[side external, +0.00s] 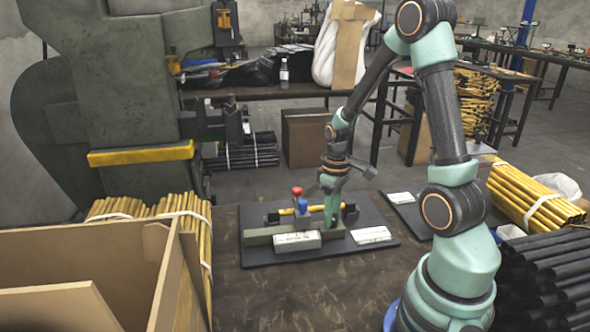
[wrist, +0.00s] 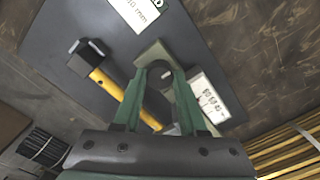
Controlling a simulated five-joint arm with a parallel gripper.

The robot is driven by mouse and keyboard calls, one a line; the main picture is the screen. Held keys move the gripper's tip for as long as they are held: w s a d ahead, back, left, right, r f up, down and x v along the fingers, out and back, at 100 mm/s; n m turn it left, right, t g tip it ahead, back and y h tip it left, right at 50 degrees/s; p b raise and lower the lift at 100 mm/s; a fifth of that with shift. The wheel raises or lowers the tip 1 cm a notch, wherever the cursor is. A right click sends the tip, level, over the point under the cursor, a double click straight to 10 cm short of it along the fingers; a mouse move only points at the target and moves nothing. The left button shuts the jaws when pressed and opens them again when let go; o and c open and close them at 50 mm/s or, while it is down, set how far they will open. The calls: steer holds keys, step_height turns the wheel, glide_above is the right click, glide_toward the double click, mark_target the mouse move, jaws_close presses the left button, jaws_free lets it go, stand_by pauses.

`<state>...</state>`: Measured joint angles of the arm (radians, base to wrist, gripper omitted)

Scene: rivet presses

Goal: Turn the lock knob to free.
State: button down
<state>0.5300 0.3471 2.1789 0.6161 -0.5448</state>
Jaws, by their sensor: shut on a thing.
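The press fixture has a grey-green rail (side external: 262,238) on a dark base plate (side external: 258,256). A red knob (side external: 297,190) and a blue knob (side external: 303,206) stand up at its middle, by a yellow tube (side external: 286,212). The tube also shows in the wrist view (wrist: 108,86), left of my fingers. My gripper (side external: 331,222) points down at the rail's right end. In the wrist view my gripper (wrist: 163,72) has its green fingers closed on a small dark knob with a pale mark, taken to be the lock knob (wrist: 165,70). The side view hides this knob behind the fingers.
A white display box (side external: 297,241) sits in front of the rail, and a white card (side external: 371,235) lies to its right. Black tubes (side external: 545,280) lie right. The bench in front is clear.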

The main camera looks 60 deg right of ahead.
steer(key=shift+c, duration=2.3)
jaws_free()
steer(key=shift+r, duration=0.1)
step_height(320, 180, up, 12)
steer(key=a+r+t, duration=0.2)
steer(key=a+r, duration=0.2)
steer(key=a, duration=0.4)
steer(key=s+a+r+t, duration=0.1)
steer(key=a+r+t, duration=0.2)
steer(key=a, duration=0.6)
steer(key=shift+a+r+t, duration=0.25)
steer(key=shift+r+t, duration=0.05)
steer(key=shift+r, duration=0.05)
